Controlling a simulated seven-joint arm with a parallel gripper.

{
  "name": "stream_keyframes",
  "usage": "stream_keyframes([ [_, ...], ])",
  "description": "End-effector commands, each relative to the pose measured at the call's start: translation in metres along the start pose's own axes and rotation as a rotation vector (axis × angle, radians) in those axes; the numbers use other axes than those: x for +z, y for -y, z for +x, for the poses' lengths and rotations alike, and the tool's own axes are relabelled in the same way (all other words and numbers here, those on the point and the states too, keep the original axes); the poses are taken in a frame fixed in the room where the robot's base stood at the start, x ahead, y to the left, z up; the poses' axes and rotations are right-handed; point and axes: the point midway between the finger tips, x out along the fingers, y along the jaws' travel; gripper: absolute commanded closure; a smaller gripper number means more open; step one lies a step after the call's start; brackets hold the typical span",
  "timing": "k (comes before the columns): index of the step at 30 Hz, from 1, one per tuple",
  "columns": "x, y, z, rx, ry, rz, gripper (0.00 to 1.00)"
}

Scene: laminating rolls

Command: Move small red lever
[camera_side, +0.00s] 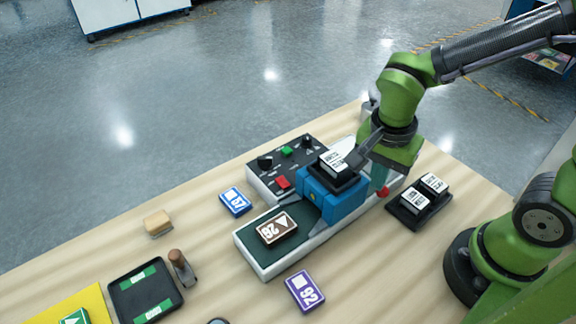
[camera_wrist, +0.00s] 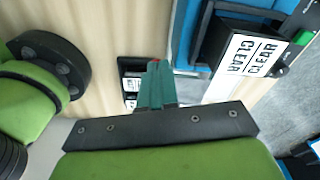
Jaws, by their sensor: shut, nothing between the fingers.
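The small red lever (camera_side: 383,191) shows as a red tip at the right side of the laminating machine, beside its blue roller housing (camera_side: 345,205). In the wrist view only a bit of red (camera_wrist: 156,61) shows at the fingertips. My gripper (camera_side: 379,180) has teal fingers, pressed together and pointing down, with their tips at or very near the red lever. I cannot tell whether they touch it. The fingers also show in the wrist view (camera_wrist: 155,78), shut with nothing seen between them. They hide most of the lever.
A black tray (camera_side: 335,178) with a CLEAR card tops the blue housing. A control box (camera_side: 262,180) stands behind. A brown card (camera_side: 276,229) lies on the green bed. A black holder (camera_side: 404,220) with white cards sits at right. A purple card (camera_side: 305,292) lies in front.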

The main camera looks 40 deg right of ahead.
Motion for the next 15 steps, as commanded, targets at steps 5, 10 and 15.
stream_keyframes([
  [5, 0.01, 0.0, -0.005, 0.0, 0.0, 0.001, 1.0],
  [10, 0.01, 0.0, -0.005, 0.0, 0.0, 0.001, 1.0],
  [15, 0.009, 0.001, -0.016, -0.005, -0.001, 0.001, 1.0],
])
